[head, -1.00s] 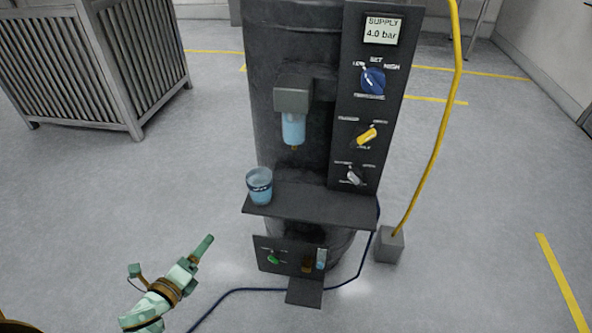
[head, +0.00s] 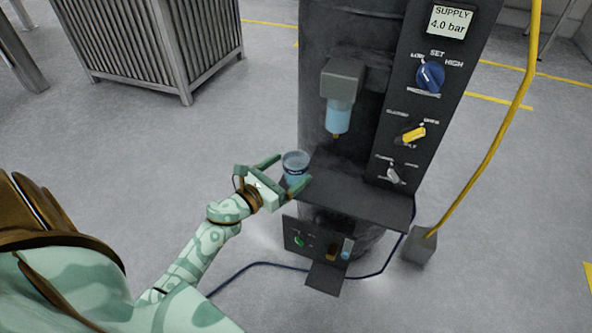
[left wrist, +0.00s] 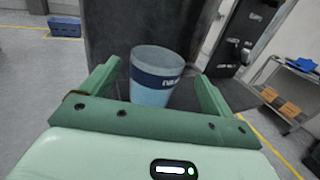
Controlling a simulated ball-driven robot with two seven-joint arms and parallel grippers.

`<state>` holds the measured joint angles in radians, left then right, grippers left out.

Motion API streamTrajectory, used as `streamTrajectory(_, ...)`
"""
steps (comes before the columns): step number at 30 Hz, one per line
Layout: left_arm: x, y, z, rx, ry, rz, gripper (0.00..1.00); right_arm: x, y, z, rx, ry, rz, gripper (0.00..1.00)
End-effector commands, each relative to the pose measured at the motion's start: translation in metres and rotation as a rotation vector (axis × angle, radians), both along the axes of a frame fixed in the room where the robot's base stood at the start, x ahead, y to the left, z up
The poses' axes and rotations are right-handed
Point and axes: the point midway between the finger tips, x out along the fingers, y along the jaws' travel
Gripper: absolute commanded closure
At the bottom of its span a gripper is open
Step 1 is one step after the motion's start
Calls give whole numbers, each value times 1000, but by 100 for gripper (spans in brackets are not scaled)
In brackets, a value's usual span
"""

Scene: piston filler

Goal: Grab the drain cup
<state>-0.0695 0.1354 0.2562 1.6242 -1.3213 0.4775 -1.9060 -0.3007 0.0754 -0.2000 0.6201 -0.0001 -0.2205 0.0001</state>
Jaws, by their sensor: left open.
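The drain cup (head: 295,167) is a translucent blue cup with a dark label band. It stands upright at the left end of the machine's dark shelf (head: 350,195). My left gripper (head: 288,174) is open at the cup, with one finger on each side of it in the head view. In the left wrist view the cup (left wrist: 156,75) stands between and beyond the two green fingers (left wrist: 157,85), with gaps visible at both sides. The gripper's near finger covers part of the cup's lower side in the head view. My right gripper is not in view.
The dark piston filler has a blue-bowled filter (head: 339,115) above the shelf. Its panel carries a blue knob (head: 430,76), a yellow lever (head: 413,134) and a grey lever (head: 393,175). A yellow hose (head: 497,130) runs down at the right. A slatted grey crate (head: 150,40) stands behind left.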

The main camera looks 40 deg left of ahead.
Motion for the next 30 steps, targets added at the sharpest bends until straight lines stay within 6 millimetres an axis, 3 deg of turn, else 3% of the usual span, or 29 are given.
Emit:
streamTrajectory(5,15,-1,3,0,-1,1,12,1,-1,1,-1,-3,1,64)
streamTrajectory(12,52,-3,4,-2,0,0,12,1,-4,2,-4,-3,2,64)
streamTrajectory(20,58,-4,4,-1,1,0,12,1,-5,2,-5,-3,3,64)
streamTrajectory(21,58,-4,4,-1,1,0,15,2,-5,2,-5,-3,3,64)
streamTrajectory(26,57,-4,4,-1,1,0,60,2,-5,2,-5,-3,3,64)
streamTrajectory(30,57,-4,4,-1,0,0,61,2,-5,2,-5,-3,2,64)
